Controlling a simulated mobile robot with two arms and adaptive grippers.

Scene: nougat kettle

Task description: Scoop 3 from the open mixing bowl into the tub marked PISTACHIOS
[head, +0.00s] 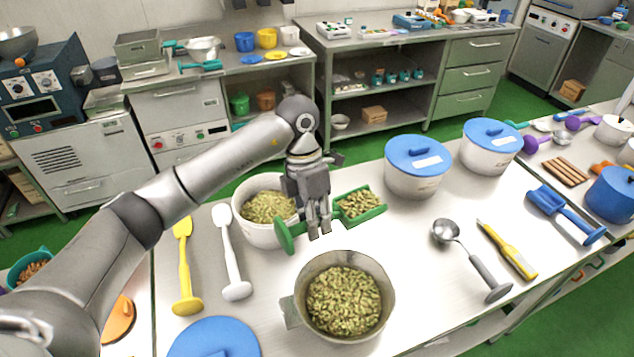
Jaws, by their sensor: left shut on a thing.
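My left gripper (319,228) is shut on the handle of a green scoop (288,236). The scoop's head, to the right of the gripper, is filled with green pistachio-like pieces (359,204). It is above the table, behind an open metal bowl (345,260) full of the same pieces. An open white tub (260,236), partly hidden by my gripper, also holds such pieces. Two white tubs with blue lids, one nearer (413,183) and one farther (486,158), carry labels too small to read. No PISTACHIOS marking can be read. My right gripper is out of view.
A yellow spatula (184,265) and a white one (230,255) lie left of the bowl. A metal ladle (470,260), a yellow-handled tool (507,250) and a blue scoop (566,214) lie to the right. A blue lid (214,338) is at the front.

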